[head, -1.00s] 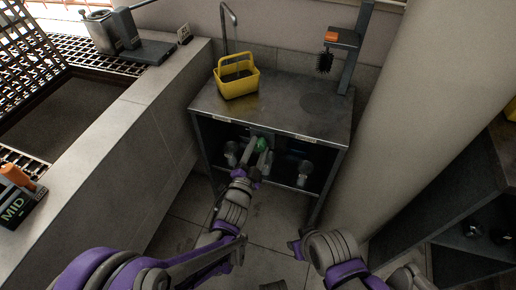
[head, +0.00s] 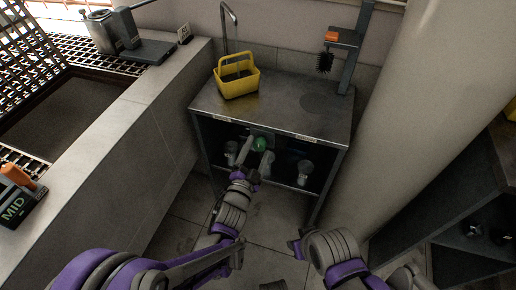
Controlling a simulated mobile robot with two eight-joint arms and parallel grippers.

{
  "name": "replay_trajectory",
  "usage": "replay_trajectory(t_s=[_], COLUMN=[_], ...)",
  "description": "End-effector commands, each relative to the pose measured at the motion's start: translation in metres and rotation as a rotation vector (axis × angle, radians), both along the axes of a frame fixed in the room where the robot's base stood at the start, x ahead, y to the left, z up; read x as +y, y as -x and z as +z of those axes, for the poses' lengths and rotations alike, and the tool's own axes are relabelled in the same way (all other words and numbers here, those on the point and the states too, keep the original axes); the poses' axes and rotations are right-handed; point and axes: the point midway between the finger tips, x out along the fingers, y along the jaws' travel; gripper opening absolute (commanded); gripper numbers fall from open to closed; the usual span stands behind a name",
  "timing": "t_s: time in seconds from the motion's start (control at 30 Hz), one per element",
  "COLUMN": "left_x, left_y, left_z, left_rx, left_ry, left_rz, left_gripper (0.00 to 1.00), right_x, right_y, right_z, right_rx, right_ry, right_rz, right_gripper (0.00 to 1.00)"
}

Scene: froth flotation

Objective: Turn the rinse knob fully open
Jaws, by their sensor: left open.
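The green rinse knob (head: 259,144) is on the front of the metal sink cabinet (head: 320,117), just under the top edge. My left gripper (head: 256,156) reaches up to it from below. Its two grey fingers are apart, one to the left of the knob and one to its lower right. I cannot tell whether they touch the knob. How far the knob is turned cannot be read.
A yellow caddy (head: 238,82) stands on the cabinet top by a thin faucet (head: 224,28). A dark brush (head: 325,62) hangs from a stand at the right. Grey cylinders (head: 305,172) stand inside the cabinet. A low tiled wall lies left and a round column (head: 425,110) right.

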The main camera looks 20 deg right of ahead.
Motion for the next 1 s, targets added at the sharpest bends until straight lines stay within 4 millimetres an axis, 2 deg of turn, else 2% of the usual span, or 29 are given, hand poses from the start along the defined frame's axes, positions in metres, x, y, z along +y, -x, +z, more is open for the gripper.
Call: replay_trajectory(t_s=[0.3, 0.5, 0.67, 1.0], left_x=[0.035, 0.051, 0.056, 0.056], left_y=[0.052, 0.075, 0.082, 0.082], left_z=[-0.002, -0.004, -0.004, -0.004], left_rx=[-0.001, -0.001, -0.001, -0.001], left_ry=[-0.001, -0.002, -0.002, -0.001], left_rz=[0.001, 0.001, 0.001, 0.000], left_gripper=[0.79, 0.79, 0.79, 0.79], right_x=[0.000, 0.000, 0.000, 0.000], right_y=[0.000, 0.000, 0.000, 0.000], right_z=[0.001, 0.000, 0.000, 0.000], right_rx=[0.000, 0.000, 0.000, 0.000], right_ry=[0.000, 0.000, 0.000, 0.000], right_rz=[0.000, 0.000, 0.000, 0.000], right_gripper=[0.42, 0.42, 0.42, 0.42])
